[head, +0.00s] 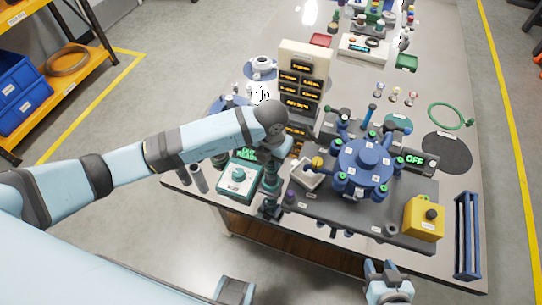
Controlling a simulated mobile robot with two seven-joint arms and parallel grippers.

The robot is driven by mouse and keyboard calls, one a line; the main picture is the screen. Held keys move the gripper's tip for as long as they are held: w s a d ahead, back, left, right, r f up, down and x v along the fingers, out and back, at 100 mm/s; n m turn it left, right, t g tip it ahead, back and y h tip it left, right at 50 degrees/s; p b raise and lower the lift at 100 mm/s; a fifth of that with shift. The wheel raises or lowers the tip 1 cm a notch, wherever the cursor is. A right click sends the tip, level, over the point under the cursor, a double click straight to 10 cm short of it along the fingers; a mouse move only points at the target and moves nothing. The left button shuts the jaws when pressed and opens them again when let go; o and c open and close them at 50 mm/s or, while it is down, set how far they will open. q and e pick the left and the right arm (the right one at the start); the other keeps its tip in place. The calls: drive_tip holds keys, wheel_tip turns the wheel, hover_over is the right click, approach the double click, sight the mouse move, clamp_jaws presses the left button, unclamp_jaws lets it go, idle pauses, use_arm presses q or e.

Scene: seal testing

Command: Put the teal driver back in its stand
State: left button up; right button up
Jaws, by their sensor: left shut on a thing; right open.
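My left gripper (274,156) is at the front left of the black work plate (340,210), partly hidden under its own arm. It is shut on the teal driver (271,181), a dark, upright cylinder with teal bands. The driver's black lower end is near the plate's left edge; I cannot tell whether it touches anything. I cannot clearly make out the driver's stand. My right gripper (388,285) is open and empty in front of the table's front edge.
A blue round fixture (365,163) with several knobs stands on the plate. A yellow box (425,218) with a black button is at its front right. A blue rack (467,235) stands at the right. A tall display panel (304,72) is behind the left arm.

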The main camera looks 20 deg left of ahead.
use_arm(q)
drive_tip(key=shift+f, duration=0.15)
drive_tip(key=shift+f+b, duration=0.25)
drive_tip(key=shift+b, duration=0.1)
drive_tip(key=o, duration=1.1)
drive_tip(key=shift+r, duration=0.15)
drive_tip(key=shift+r+p, duration=1.8)
drive_tip(key=shift+r, duration=0.65)
drive_tip(key=shift+f, duration=0.1)
